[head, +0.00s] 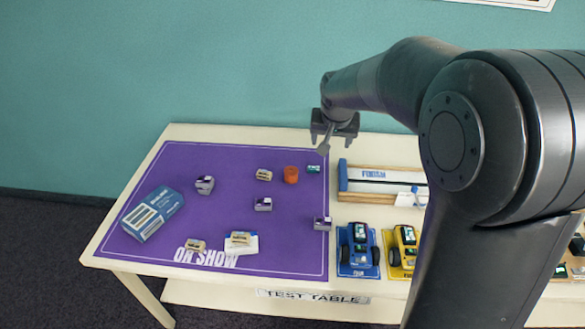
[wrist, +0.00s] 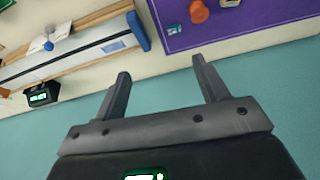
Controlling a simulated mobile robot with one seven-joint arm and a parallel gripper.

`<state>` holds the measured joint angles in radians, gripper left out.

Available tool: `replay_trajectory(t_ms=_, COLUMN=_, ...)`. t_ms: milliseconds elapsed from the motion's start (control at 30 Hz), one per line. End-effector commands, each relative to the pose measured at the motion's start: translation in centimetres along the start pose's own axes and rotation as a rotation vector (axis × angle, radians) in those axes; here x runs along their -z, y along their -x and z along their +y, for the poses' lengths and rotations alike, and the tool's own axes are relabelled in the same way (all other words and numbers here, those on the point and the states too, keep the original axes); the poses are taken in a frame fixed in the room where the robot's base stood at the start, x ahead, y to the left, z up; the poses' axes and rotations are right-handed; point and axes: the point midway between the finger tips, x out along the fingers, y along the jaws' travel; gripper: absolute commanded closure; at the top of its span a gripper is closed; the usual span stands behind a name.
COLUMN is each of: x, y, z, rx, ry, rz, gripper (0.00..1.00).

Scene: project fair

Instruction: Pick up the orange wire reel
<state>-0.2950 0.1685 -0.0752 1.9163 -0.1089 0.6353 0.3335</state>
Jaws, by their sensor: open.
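The orange wire reel (head: 291,174) stands on the purple mat, toward its back right part. It also shows at the top of the wrist view (wrist: 199,12). My gripper (head: 334,138) is above the back edge of the table, to the right of the reel and apart from it. In the wrist view my gripper (wrist: 158,82) has its two fingers spread with nothing between them. The reel lies beyond the fingertips there.
The purple mat (head: 290,245) also bears a small green part (head: 313,168), a blue box (head: 152,213) and several small blocks. A wooden track (head: 380,181) and the blue (head: 358,246) and yellow (head: 402,247) cars are to the right. Bare mat surrounds much of the reel.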

Motion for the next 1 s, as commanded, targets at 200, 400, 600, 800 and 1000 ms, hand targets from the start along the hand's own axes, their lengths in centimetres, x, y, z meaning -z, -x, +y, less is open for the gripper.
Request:
replay_trajectory(t_ms=200, x=2.3, y=-7.7, z=-4.5, rx=-0.008, ry=0.013, rz=-0.012, gripper=0.33)
replay_trajectory(t_ms=400, x=3.1, y=-14.8, z=-8.5, rx=-0.014, ry=0.027, rz=-0.013, gripper=0.33)
replay_trajectory(t_ms=600, x=3.0, y=-19.6, z=-11.3, rx=-0.016, ry=0.036, rz=-0.011, gripper=0.33)
replay_trajectory(t_ms=800, x=2.8, y=-21.6, z=-12.1, rx=-0.017, ry=0.039, rz=-0.011, gripper=0.33)
replay_trajectory(t_ms=1000, x=2.7, y=-24.6, z=-12.0, rx=-0.017, ry=0.040, rz=-0.012, gripper=0.33)
